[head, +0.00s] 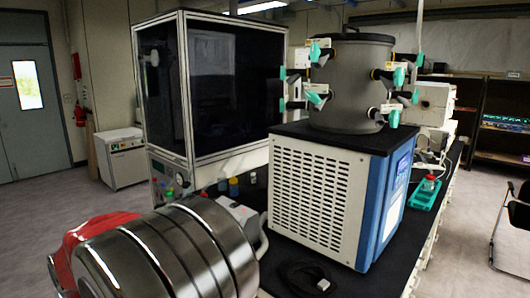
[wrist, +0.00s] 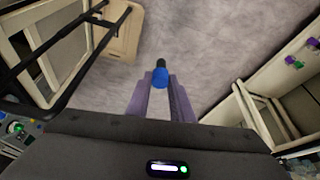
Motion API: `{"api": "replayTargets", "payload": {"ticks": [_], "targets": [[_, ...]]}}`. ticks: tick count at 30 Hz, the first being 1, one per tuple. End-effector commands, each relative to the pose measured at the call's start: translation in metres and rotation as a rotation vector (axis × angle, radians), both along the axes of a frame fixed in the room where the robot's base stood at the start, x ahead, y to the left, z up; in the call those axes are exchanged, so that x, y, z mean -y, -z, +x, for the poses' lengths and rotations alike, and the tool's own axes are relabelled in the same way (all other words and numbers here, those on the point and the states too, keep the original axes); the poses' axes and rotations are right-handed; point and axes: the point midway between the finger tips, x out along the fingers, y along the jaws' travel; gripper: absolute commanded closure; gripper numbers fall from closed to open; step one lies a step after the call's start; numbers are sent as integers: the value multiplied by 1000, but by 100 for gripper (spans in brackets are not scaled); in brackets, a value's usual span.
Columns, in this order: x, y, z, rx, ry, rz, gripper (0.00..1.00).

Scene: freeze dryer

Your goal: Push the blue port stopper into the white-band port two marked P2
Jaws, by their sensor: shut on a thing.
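In the wrist view my gripper (wrist: 160,90) has its purple fingers closed on the blue port stopper (wrist: 160,77). The stopper sticks out past the fingertips and has a dark end. Beyond it is only grey floor, with no port near it. In the head view the grey drum (head: 352,85) of the freeze dryer carries several side ports with teal-handled valves and small white labels. The labels are too small to read, so I cannot tell which port is P2. I cannot make out my gripper or the stopper in the head view.
The drum stands on a white and blue dryer body (head: 325,195) on a black bench. A glass-fronted cabinet (head: 210,90) stands to its left. A red-capped bottle in a teal tray (head: 426,192) is on the right.

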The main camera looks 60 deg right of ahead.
Motion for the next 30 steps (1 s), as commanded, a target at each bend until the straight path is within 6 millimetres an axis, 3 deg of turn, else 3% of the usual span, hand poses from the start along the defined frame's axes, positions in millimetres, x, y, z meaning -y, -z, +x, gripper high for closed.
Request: {"api": "replayTargets", "payload": {"ticks": [5, 14, 24, 30], "targets": [[50, -2, 0, -43, -40, -15, 100], [168, -16, -10, -197, -182, -86, 100], [295, -50, -36, -497, -407, -290, 100], [348, -72, -52, -680, -526, -461, 100]]}}
